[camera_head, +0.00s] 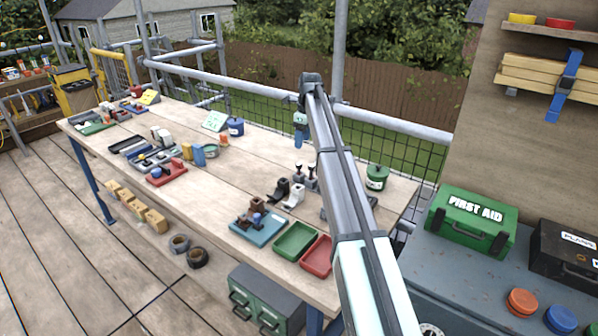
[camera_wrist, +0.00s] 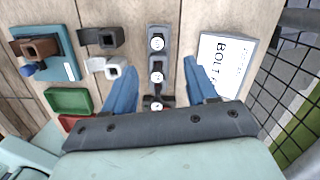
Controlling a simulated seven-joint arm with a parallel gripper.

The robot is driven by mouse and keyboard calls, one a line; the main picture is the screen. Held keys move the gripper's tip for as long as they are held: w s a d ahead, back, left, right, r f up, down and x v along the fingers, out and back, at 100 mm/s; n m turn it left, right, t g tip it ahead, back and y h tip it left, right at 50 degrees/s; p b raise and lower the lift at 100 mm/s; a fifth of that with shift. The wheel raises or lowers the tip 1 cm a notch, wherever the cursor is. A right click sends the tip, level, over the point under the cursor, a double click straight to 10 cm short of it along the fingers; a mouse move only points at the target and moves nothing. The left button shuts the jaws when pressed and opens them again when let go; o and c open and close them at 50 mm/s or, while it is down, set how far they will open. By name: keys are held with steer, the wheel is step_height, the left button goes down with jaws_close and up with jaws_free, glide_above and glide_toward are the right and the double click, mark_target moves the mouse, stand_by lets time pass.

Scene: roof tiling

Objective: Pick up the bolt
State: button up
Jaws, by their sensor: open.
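A grey holder (camera_wrist: 164,60) in the wrist view carries a row of bolts with round white-marked tops: a far one (camera_wrist: 157,43), a middle one (camera_wrist: 157,77) and a near one (camera_wrist: 156,106). In the head view two dark-topped bolts (camera_head: 298,170) show on the bench left of my arm; my arm hides the rest of that spot. My gripper (camera_wrist: 158,68) is open and empty, its blue fingers on either side of the row. It also shows in the head view (camera_head: 301,137), pointing down above the bench.
A white card reading "BOLT" (camera_wrist: 224,62) lies right of the holder. Black (camera_wrist: 105,38) and white (camera_wrist: 105,68) brackets, a blue tray (camera_wrist: 62,68), a green tray (camera_wrist: 68,101) and a red tray (camera_head: 317,256) lie left. A mesh guardrail (camera_head: 410,150) runs behind the bench.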

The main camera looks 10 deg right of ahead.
mark_target(299, 164)
steer(key=f, duration=0.7)
steer(key=shift+w+a, duration=0.2)
steer(key=shift+a, duration=0.2)
steer(key=shift+s+a+f, duration=0.1)
steer(key=shift+a+f, duration=0.05)
steer(key=shift+f, duration=1.25)
steer(key=shift+a+f, duration=0.1)
steer(key=shift+f, duration=1.25)
steer(key=shift+c, duration=0.3)
jaws_close()
